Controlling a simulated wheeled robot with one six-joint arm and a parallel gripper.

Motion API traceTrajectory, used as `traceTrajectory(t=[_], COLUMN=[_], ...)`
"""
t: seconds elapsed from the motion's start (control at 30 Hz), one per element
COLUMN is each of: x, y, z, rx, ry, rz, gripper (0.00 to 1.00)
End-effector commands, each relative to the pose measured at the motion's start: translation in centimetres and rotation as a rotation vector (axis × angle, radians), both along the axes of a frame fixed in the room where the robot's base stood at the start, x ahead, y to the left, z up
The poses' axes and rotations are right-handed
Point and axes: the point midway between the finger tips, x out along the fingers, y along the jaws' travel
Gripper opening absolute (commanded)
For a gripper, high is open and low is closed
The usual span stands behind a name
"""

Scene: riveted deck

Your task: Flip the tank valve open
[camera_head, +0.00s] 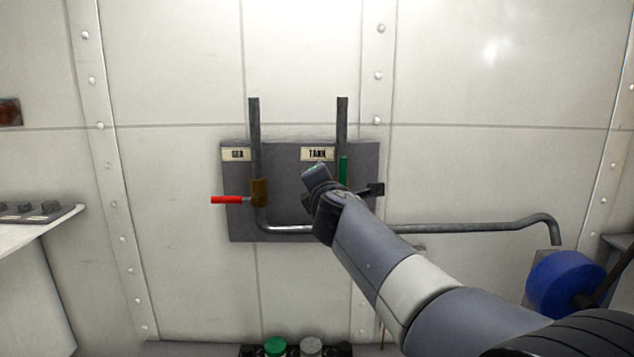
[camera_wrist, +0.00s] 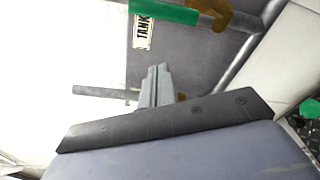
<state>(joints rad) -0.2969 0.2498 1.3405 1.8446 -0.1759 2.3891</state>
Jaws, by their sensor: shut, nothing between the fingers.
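The tank valve's green handle (camera_head: 344,169) points up along the right-hand pipe, beside the TANK label (camera_head: 317,153). In the wrist view, which is turned on its side, the green handle (camera_wrist: 165,12) lies along the top edge, joined to a brown valve body (camera_wrist: 213,14). My gripper (camera_wrist: 157,72) is shut and empty. Its fingers point toward the grey panel (camera_head: 290,195), apart from the green handle in the wrist view. In the head view my arm and wrist hide the fingertips and the tank valve's body.
The other valve has a brown body (camera_head: 259,192) and a red handle (camera_head: 225,200) pointing left, under another label (camera_head: 236,154). A bent pipe (camera_head: 470,228) runs right along the wall. A blue round part (camera_head: 563,285) stands at lower right. A shelf (camera_head: 40,218) juts out at left.

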Motion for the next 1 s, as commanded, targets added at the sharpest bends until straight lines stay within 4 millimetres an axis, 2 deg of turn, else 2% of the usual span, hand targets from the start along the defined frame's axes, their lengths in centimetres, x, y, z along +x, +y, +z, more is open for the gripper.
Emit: traceTrajectory(t=[0.2, 0.4, 0.83, 1.0], x=[-3.5, -5.3, -5.7, -5.1], y=[-0.6, -0.8, -0.8, -0.8], z=[0.0, 0.1, 0.0, 0.0], rx=[0.000, 0.000, -0.001, 0.000], ry=[-0.002, -0.001, -0.001, 0.000], rz=[-0.001, 0.000, -0.001, -0.001], gripper=[0.00, 0.00, 0.00, 0.00])
